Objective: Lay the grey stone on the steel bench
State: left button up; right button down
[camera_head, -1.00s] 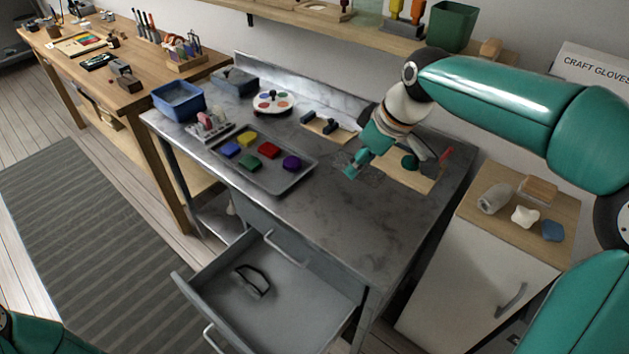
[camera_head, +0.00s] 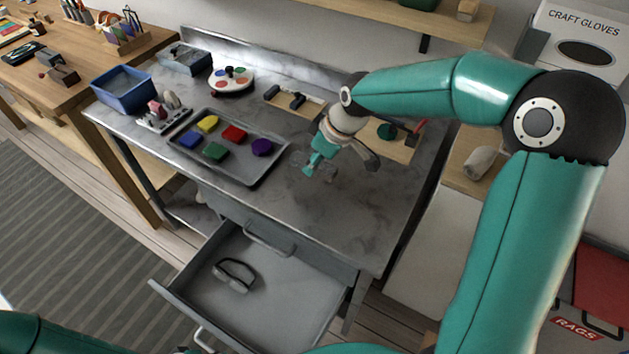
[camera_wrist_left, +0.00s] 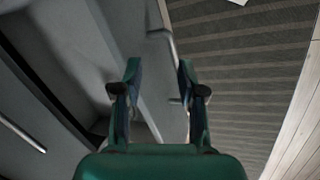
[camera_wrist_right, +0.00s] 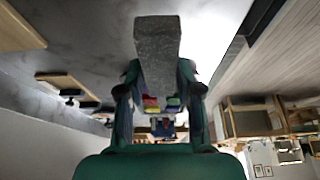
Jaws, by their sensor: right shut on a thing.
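The grey stone (camera_wrist_right: 158,52) is a speckled block in the right wrist view, gripped between the fingers of my right gripper (camera_wrist_right: 158,95). In the head view my right gripper (camera_head: 316,166) is over the middle of the steel bench (camera_head: 345,215), to the right of the paint tray. The stone is hard to make out there against the grey top, and I cannot tell whether it touches the bench. My left gripper (camera_wrist_left: 158,75) is open and empty in the left wrist view, near the grey drawer wall.
A tray (camera_head: 262,178) of coloured blocks lies on the bench, with a palette (camera_head: 231,80) and a blue bin (camera_head: 122,90) behind. An open drawer (camera_head: 290,300) holding glasses (camera_head: 235,273) juts out in front. The bench's front right part is clear.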

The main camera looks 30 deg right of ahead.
aim_at(312, 188)
jog(key=shift+s+f, duration=0.15)
jog(key=shift+f, duration=3.4)
jog(key=shift+f, duration=0.1)
jog(key=c, duration=0.8)
grip_release()
jog(key=shift+o, duration=0.2)
jog(key=shift+s+d+r, duration=0.1)
jog(key=shift+d+r, duration=0.05)
jog(key=shift+r, duration=0.4)
jog(key=v, duration=1.1)
jog(key=shift+s, duration=0.1)
